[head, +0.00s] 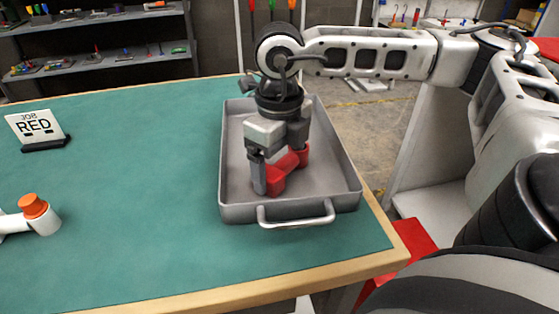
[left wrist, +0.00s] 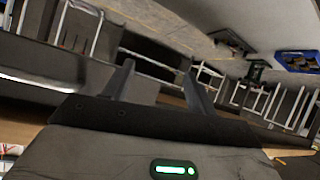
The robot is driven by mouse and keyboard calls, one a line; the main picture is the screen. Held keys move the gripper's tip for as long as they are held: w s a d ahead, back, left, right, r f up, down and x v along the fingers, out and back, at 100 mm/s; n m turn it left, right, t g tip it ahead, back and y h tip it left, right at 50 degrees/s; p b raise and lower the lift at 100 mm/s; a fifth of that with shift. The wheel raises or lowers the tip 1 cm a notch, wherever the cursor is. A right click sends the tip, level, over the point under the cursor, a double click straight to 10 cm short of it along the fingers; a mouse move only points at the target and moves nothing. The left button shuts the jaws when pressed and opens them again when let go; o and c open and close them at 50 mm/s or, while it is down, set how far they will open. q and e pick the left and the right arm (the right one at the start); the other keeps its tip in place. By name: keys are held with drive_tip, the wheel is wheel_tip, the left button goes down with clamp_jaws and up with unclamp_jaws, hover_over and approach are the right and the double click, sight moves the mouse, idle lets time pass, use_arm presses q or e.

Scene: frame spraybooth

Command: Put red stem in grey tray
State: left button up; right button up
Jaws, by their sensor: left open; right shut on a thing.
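The red stem (head: 276,180) is in the jaws of my right gripper (head: 274,172), inside the walls of the grey tray (head: 235,150) in the head view. The gripper points down and is shut on the stem. I cannot tell whether the stem touches the tray floor. The tray has a handle at its near side and sits at the right end of the green table. My left gripper (left wrist: 165,90) is open and empty in the left wrist view, away from the table things. It is not in the head view.
A white part with an orange cap (head: 34,206) lies at the left table edge. A sign reading JOB RED (head: 35,128) stands behind it. The green table top (head: 140,190) between these and the tray is clear. Shelves (head: 100,50) stand at the back left.

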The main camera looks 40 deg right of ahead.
sight(279, 165)
drive_tip(key=o, duration=0.9)
drive_tip(key=shift+f, duration=0.1)
drive_tip(key=shift+o, duration=0.2)
wheel_tip(279, 165, up, 12)
drive_tip(key=p, duration=0.1)
drive_tip(key=shift+r, duration=0.2)
